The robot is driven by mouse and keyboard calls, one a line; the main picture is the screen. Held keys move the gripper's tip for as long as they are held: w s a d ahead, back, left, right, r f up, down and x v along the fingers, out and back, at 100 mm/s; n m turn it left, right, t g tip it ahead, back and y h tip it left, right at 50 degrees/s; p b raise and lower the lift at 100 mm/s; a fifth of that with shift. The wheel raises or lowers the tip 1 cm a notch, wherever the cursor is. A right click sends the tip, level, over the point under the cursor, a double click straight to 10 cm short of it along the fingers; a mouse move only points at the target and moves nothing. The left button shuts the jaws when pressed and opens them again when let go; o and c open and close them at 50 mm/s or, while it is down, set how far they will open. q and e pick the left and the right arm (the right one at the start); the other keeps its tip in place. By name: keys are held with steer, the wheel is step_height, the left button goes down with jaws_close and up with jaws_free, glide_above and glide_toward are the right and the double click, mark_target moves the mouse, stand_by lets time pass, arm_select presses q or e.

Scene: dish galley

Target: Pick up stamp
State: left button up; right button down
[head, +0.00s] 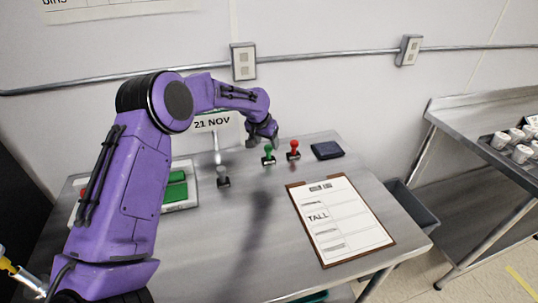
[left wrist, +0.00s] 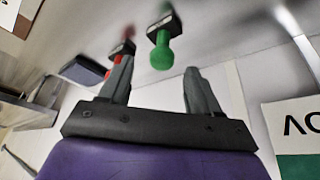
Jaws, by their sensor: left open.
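Three stamps stand on the metal table (head: 262,225): a green-handled one (head: 268,155), a red-handled one (head: 293,150) and a grey one (head: 222,177). My left gripper (head: 263,140) is open and empty at the back of the table, close to the green stamp. In the left wrist view, the green stamp (left wrist: 161,52) shows beyond and between the open fingers (left wrist: 158,70). The red stamp (left wrist: 117,55) is partly hidden behind one finger. My right gripper is not in view.
A clipboard (head: 339,222) marked TALL lies at the right, with a dark pad (head: 327,150) behind it. A tray (head: 182,203) with green blocks is partly hidden by my arm. A "21 NOV" sign (head: 213,123) stands at the back. The table's front middle is clear.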

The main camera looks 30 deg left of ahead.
mark_target(268, 146)
arm_select(q)
steer(key=p+x, duration=0.2)
steer(key=x, duration=0.4)
steer(key=shift+w+a+f, duration=0.15)
steer(key=shift+w+f, duration=0.1)
steer(key=shift+f, duration=0.25)
steer(key=c, duration=1.1)
